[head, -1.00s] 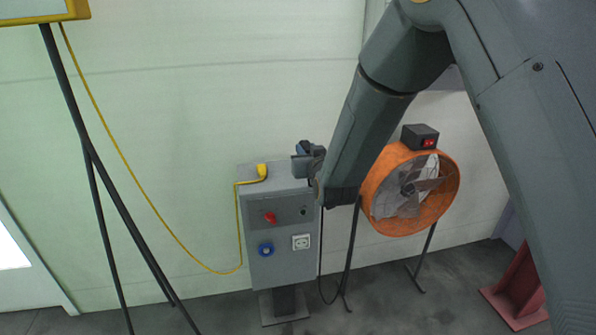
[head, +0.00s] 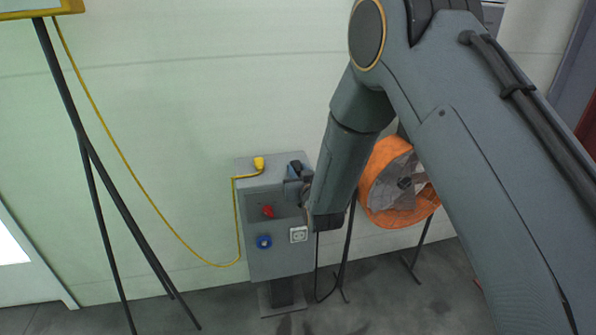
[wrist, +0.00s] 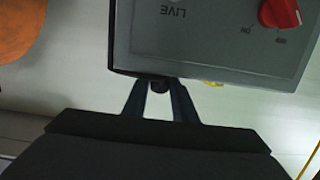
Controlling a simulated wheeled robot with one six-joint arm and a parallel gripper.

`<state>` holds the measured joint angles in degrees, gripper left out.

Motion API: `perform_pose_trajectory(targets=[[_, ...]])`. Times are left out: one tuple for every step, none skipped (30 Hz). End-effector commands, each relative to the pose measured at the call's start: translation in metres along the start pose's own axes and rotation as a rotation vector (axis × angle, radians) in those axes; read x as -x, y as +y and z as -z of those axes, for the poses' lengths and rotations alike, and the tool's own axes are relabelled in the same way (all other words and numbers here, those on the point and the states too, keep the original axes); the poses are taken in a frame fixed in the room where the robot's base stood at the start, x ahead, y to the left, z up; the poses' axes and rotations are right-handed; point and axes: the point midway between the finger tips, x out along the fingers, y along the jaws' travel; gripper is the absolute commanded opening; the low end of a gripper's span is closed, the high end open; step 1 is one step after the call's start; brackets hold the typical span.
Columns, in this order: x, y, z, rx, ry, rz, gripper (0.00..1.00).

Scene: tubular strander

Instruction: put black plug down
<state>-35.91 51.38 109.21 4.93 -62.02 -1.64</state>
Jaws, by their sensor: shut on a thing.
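The black plug (head: 296,164) is at the top right of the grey socket box (head: 262,232), by its top surface. My gripper (head: 293,176) is shut on it at that corner. In the wrist view the dark end of the plug (wrist: 159,86) shows between the two fingers of my gripper (wrist: 160,98), against the edge of the box (wrist: 205,45). Most of the plug is hidden there. Whether it touches the top of the box I cannot tell.
A yellow plug (head: 259,163) with a yellow cable sits at the top left of the box. The front carries a red knob (head: 267,211), a blue socket (head: 264,242) and a white socket (head: 298,234). An orange fan (head: 393,207) stands to the right.

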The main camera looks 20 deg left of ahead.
Motion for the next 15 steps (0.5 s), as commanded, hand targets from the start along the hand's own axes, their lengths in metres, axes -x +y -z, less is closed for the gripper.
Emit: perform_pose_trajectory(targets=[[0.000, 0.000, 0.001, 0.000, 0.002, 0.000, 0.02], [0.000, 0.000, 0.001, 0.000, 0.002, 0.000, 0.02], [0.000, 0.000, 0.001, 0.000, 0.001, 0.000, 0.02], [0.000, 0.000, 0.001, 0.000, 0.001, 0.000, 0.02], [0.000, 0.000, 0.001, 0.000, 0.001, 0.000, 0.02], [0.000, 0.000, 0.000, 0.000, 0.001, 0.000, 0.02], [0.000, 0.000, -0.001, 0.000, 0.001, 0.000, 0.02], [-0.001, 0.000, -0.002, 0.000, 0.001, 0.000, 0.02], [-0.001, 0.000, -0.003, 0.000, 0.001, 0.000, 0.02], [-0.001, 0.000, -0.004, 0.000, 0.001, 0.000, 0.02], [-0.001, 0.000, -0.005, 0.000, 0.001, 0.000, 0.02], [-0.001, 0.000, -0.006, 0.000, 0.000, 0.000, 0.02], [-0.001, 0.000, -0.007, 0.000, 0.000, 0.000, 0.02], [-0.001, 0.000, -0.008, 0.000, 0.000, 0.000, 0.02], [-0.002, 0.000, -0.009, 0.000, -0.001, 0.000, 0.02]])
